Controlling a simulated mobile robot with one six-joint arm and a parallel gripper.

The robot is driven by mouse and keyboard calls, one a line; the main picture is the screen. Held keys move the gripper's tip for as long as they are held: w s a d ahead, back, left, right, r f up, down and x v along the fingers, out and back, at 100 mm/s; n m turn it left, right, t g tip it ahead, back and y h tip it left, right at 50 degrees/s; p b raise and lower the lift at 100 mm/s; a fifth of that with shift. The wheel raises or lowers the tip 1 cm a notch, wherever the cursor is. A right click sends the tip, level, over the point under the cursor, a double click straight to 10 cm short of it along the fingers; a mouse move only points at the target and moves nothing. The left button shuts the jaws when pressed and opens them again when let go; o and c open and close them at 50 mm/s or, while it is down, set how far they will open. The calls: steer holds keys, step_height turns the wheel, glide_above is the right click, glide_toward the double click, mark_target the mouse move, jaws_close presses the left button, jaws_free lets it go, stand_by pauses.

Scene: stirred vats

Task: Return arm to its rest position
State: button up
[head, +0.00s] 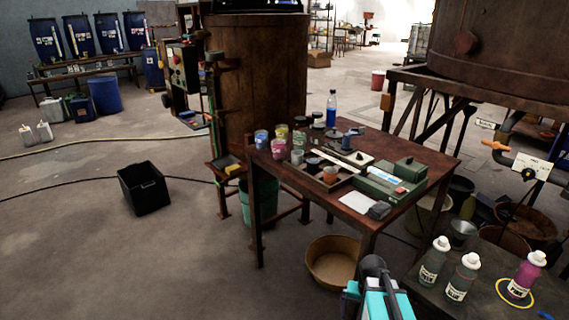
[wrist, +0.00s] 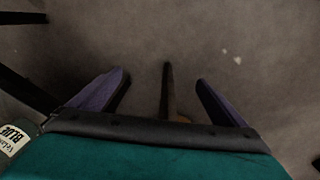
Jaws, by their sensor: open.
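My arm shows as a teal and black piece at the bottom of the head view, right of centre. My gripper (wrist: 162,84) shows in the wrist view with its two purple fingers spread wide apart. It is open, and nothing is held between the fingers. Below it are the bare floor (wrist: 225,30) and a thin dark leg or bar (wrist: 168,90), whose distance from the fingers I cannot judge. In the head view the fingers cannot be made out.
A bottle labelled BLUE (wrist: 14,138) stands close at left. The low right table holds two grey bottles (head: 432,262) (head: 462,277) and a pink bottle (head: 525,277) in a yellow ring. A cluttered wooden table (head: 287,180) and tan basin (head: 332,262) are near; left floor is open around a black bin (head: 143,188).

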steer(key=s+a+f+n, duration=0.15)
steer(key=a+n, duration=0.25)
steer(key=a, duration=0.6)
steer(key=s+f+g+p, duration=0.2)
steer(key=s+f+p, duration=0.2)
steer(key=s, duration=0.9)
steer(key=s+f+g+p, duration=0.3)
steer(key=s+f+p, duration=0.2)
steer(key=s, duration=0.7)
steer(key=shift+s+d+y, duration=0.15)
steer(key=shift+s+y, duration=0.15)
steer(key=shift+s, duration=0.05)
